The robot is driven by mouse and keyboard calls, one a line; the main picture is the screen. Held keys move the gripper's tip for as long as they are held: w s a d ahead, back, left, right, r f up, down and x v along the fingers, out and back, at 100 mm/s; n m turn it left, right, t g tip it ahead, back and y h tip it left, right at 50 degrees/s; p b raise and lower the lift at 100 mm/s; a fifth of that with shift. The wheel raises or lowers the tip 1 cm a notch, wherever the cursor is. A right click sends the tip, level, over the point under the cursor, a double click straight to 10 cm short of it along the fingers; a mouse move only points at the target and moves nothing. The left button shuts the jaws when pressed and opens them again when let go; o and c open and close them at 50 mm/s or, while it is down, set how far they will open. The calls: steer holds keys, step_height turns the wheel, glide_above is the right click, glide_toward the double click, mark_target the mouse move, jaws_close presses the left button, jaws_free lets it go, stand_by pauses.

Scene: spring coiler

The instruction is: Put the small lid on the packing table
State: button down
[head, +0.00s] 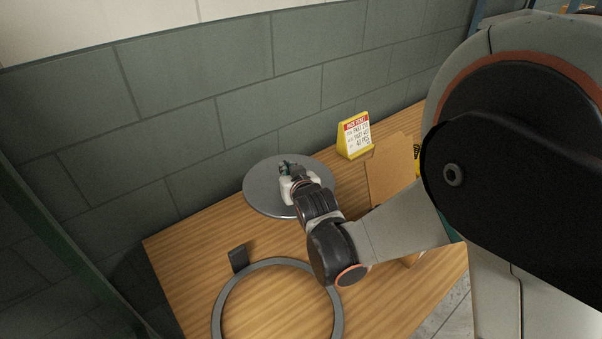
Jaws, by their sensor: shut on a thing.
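The small lid is a grey round disc (262,199), seen in the head view near the back edge of the wooden packing table (195,265). My gripper (287,172) is over the middle of the lid and shut on it; the grip point is mostly hidden by the fingers and wrist. The lid looks about level. Its far rim overlaps the wall in the picture, beyond the table's back edge. I cannot tell whether it touches the table top or hangs a little above it.
A large grey ring (219,312) with a dark block (238,259) beside it lies at the front. A yellow sign (354,137) and brown cardboard (391,170) are to the right. A tiled wall (170,120) borders the back. Bare wood shows left of the lid.

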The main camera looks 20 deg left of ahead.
steer(key=w+a, duration=0.2)
steer(key=shift+w+a+f+b, duration=0.1)
steer(key=shift+w+f+b, duration=0.1)
steer(key=shift+w+b, duration=0.15)
steer(key=shift+s+f, duration=0.15)
steer(key=shift+f, duration=0.55)
steer(key=shift+f+b, duration=1.35)
steer(key=shift+f, duration=1.35)
steer(key=shift+r, duration=0.1)
steer(key=c, duration=2.1)
jaws_free()
steer(key=o, duration=0.4)
